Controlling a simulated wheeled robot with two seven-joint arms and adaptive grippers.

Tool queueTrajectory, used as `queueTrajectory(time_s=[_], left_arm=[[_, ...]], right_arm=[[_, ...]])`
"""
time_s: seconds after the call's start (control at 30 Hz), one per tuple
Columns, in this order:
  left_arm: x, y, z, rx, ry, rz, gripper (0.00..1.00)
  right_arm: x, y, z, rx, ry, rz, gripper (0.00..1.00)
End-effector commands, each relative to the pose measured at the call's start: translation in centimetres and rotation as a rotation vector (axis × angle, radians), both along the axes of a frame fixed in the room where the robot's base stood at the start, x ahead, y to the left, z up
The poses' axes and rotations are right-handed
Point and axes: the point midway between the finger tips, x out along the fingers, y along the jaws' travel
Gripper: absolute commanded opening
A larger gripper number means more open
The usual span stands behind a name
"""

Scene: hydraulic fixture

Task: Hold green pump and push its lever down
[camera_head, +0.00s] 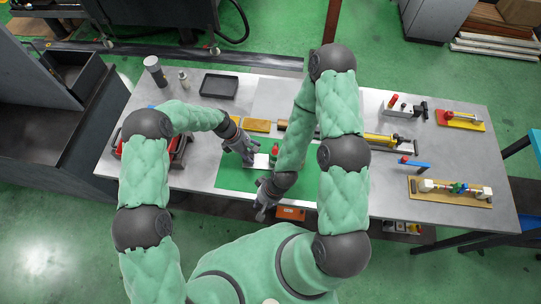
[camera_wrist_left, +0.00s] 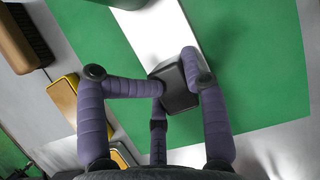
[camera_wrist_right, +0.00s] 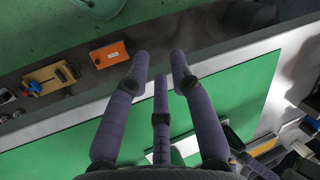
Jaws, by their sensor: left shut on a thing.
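A pump-like piece with a pale plate (camera_head: 262,161) lies on the green mat in the middle of the table, with a red part (camera_head: 275,150) beside it. No green body shows on it, and its lever cannot be made out. My left gripper (camera_head: 246,151) is at its left end. In the left wrist view this gripper (camera_wrist_left: 170,72) is shut on a dark block (camera_wrist_left: 178,92) at the end of the pale strip (camera_wrist_left: 170,30). My right gripper (camera_head: 262,207) is lower, at the table's front edge. In the right wrist view its fingertips (camera_wrist_right: 160,58) stand apart and empty.
Yellow blocks (camera_head: 257,125) lie behind the mat, and a black tray (camera_head: 219,86) stands at the back left. A yellow cylinder (camera_head: 380,138) and boards with fittings (camera_head: 450,192) are to the right. An orange box (camera_head: 290,213) shows below the front edge.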

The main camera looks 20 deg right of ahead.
Motion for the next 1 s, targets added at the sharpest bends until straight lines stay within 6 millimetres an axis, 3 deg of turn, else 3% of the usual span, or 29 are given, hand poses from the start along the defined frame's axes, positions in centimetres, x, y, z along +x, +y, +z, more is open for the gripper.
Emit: queueTrajectory(time_s=[0.17, 0.37, 0.67, 1.0], left_arm=[[0.1, 0.0, 0.0, -0.001, -0.001, 0.002, 0.01], [0.2, 0.0, 0.1, 0.0, -0.002, 0.002, 0.01], [0.2, 0.0, 0.2, -0.001, -0.003, 0.003, 0.0], [0.2, 0.0, 0.2, -0.002, -0.004, 0.002, 0.0]], right_arm=[[0.6, 0.0, 0.5, 0.003, -0.008, 0.018, 0.36], [3.1, -0.1, 3.3, 0.015, -0.04, 0.135, 0.36], [7.1, -1.7, 10.2, -0.033, -0.087, 0.399, 0.36], [9.9, -6.1, 19.2, -0.2, -0.11, 0.645, 0.36]])
